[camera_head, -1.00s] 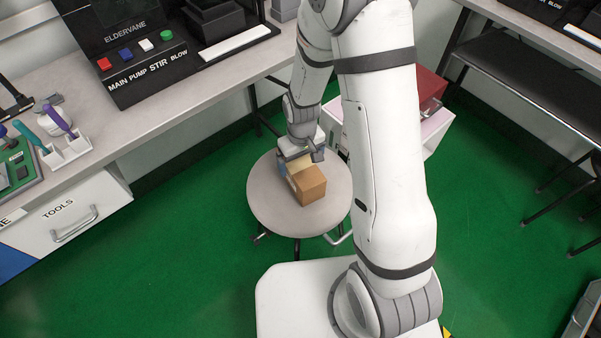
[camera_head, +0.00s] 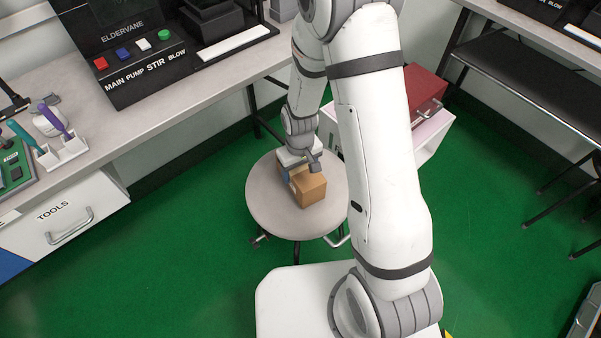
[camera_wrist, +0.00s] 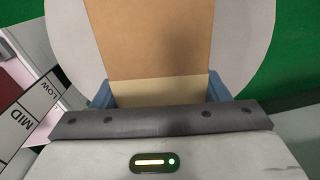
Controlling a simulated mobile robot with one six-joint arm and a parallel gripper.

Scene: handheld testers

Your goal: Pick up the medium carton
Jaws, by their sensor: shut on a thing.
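A brown carton (camera_head: 308,190) sits on the round grey stool (camera_head: 265,205) in the head view. My gripper (camera_head: 298,172) is down at the carton's far end and hides part of it. In the wrist view the carton (camera_wrist: 155,40) runs out of the top of the picture, with a paler band across its near part. My gripper's blue fingertips (camera_wrist: 160,91) are on either side of this pale part, shut on the carton. I cannot tell from these views whether the carton is clear of the stool top.
A grey workbench (camera_head: 150,105) with a black control panel (camera_head: 140,65) stands at the left. A white unit (camera_head: 436,130) with a red box (camera_head: 424,88) stands behind my arm. A black bench (camera_head: 530,95) is at the right. Green floor (camera_head: 490,230) is open at the right.

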